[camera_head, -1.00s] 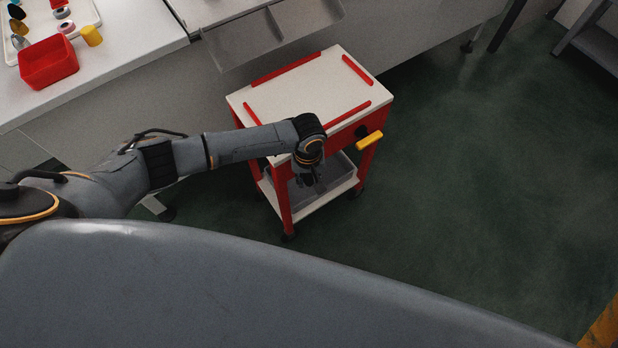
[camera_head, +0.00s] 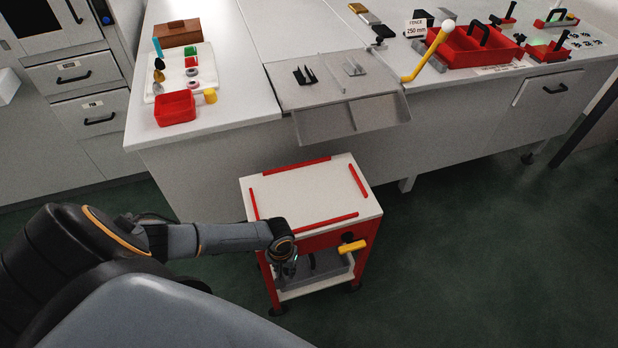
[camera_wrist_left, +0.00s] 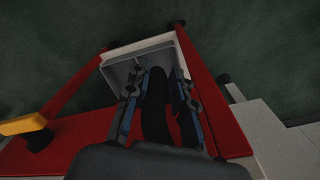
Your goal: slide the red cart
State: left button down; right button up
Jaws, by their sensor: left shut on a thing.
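The red cart (camera_head: 312,190) stands on the floor in front of the workbench, with a white top edged by red strips. Its lower shelf holds a grey tray (camera_head: 318,271), which also shows in the left wrist view (camera_wrist_left: 122,72). A yellow knob (camera_head: 352,246) sticks out of its near side. My left gripper (camera_head: 288,270) is at the cart's near side, below the top. In the left wrist view my left gripper (camera_wrist_left: 156,88) is shut on a curved black handle (camera_wrist_left: 155,118) beside the cart's red panel. My right gripper is in neither view.
The workbench (camera_head: 215,115) runs behind the cart, with a sloped grey tray (camera_head: 350,120) overhanging near it. A red bin (camera_head: 175,108) and a red toolbox (camera_head: 470,47) stand on the bench. The dark green floor (camera_head: 470,250) right of the cart is clear.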

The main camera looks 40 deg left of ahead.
pick_arm(q)
jog(key=s+a+p, duration=0.4)
jog(key=s+a, duration=0.9)
jog(key=s, duration=0.4)
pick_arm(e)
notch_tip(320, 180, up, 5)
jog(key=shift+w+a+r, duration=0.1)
pick_arm(q)
jog(key=c, duration=1.3)
grip_release()
jog(key=shift+c, duration=0.2)
jog(key=shift+o, duration=0.4)
jog(key=shift+w+f, duration=0.1)
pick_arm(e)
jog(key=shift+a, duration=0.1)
pick_arm(q)
notch_tip(320, 180, up, 12)
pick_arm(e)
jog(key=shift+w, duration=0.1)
